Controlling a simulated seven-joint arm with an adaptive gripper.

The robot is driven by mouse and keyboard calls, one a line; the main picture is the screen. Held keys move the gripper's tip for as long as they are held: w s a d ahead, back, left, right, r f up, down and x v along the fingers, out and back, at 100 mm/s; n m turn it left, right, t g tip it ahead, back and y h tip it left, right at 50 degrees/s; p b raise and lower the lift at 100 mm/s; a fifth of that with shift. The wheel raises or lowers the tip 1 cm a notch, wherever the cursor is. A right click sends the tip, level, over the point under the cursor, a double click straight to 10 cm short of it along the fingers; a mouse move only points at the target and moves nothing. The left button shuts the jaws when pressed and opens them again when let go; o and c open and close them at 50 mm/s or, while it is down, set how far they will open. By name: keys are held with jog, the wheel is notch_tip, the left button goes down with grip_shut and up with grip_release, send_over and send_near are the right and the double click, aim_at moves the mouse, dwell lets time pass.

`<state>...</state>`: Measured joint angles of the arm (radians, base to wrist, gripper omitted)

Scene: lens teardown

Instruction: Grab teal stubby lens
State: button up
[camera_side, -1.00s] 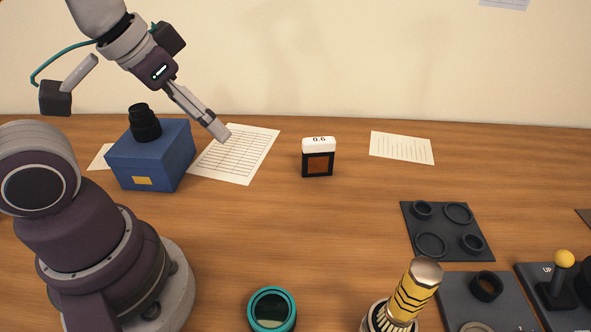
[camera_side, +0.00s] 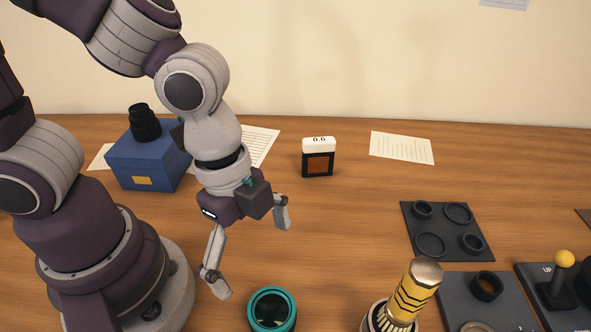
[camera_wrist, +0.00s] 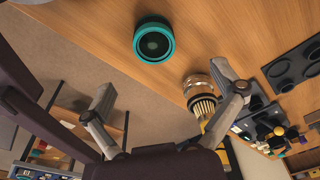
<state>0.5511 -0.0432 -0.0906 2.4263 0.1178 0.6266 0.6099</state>
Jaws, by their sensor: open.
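The teal stubby lens (camera_side: 272,309) stands on the wooden table at the bottom middle of the side view, a short teal-rimmed ring with a dark glass face up. It also shows at the top middle of the wrist view (camera_wrist: 154,43). My gripper (camera_side: 252,259) is open and empty, fingers spread wide and pointing down, above and to the left of the lens. In the wrist view the lens lies beyond my two fingertips (camera_wrist: 171,100), not between them. Nothing touches the lens.
A yellow-and-black striped cylinder with a metal cap (camera_side: 414,290) stands right of the lens. A dark tray with rings (camera_side: 462,246), a joystick box (camera_side: 560,285), a small 0.6 box (camera_side: 318,158) and a blue box with a black lens (camera_side: 150,160) are around. The middle table is clear.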

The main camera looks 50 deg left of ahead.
aim_at(271, 308)
jog(key=shift+m, duration=0.3)
jog(key=f, duration=0.2)
jog(key=d+f, duration=0.1)
jog(key=f, duration=0.2)
jog(key=shift+s, duration=0.2)
jog(key=f, duration=0.2)
jog(key=d+f, duration=0.1)
jog(key=f, duration=0.2)
jog(key=shift+d+f, duration=0.15)
jog(key=shift+f, duration=0.15)
jog(key=shift+c, duration=0.3)
jog(key=c, duration=1.3)
jog(key=shift+o, duration=0.2)
